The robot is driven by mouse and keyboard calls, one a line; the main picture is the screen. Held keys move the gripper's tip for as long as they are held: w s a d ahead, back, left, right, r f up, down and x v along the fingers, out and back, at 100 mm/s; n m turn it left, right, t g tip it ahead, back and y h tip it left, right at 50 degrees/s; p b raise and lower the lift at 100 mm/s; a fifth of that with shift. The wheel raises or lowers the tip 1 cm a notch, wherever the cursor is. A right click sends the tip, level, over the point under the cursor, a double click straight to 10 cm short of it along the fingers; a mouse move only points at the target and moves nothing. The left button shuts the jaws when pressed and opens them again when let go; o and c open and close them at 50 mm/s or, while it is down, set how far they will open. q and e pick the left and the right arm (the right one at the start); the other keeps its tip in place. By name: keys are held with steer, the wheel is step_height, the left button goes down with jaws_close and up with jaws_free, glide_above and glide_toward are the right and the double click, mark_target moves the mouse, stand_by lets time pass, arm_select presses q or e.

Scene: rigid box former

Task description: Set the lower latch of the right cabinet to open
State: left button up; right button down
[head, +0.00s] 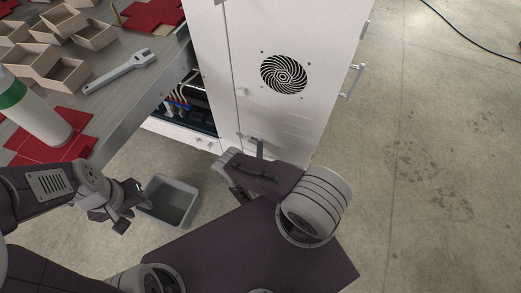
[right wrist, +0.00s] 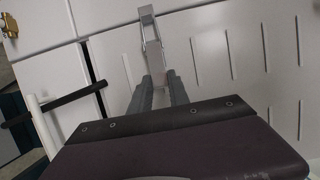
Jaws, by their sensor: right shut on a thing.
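The right cabinet (head: 225,60) is a white upright box with a round vent. Its lower latch (head: 260,147) is a small grey metal lever low on the door side, partly hidden by my right arm in the head view. In the right wrist view the latch (right wrist: 153,52) runs down from a bracket on the white panel to between the fingers of my right gripper (right wrist: 158,88). That gripper is shut on the lever. My left gripper (head: 126,207) hangs beside a grey bin, away from the cabinet; its fingers are too small to judge.
The grey bin (head: 172,203) stands on the floor. An opening with wiring (head: 185,100) shows beside the cabinet. The floor at the right is mostly clear.

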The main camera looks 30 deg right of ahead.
steer(key=w+a+m+g+h+b, duration=0.2)
steer(key=a+m+g+h+b, duration=0.5)
steer(key=m+g+b, duration=0.6)
steer(key=shift+g+h+b, duration=0.9)
steer(key=shift+g+b, duration=1.2)
steer(key=shift+b, duration=3.15)
steer(key=shift+w, duration=0.1)
steer(key=c, duration=1.2)
jaws_free()
steer(key=shift+d, duration=0.1)
steer(key=shift+c, duration=0.2)
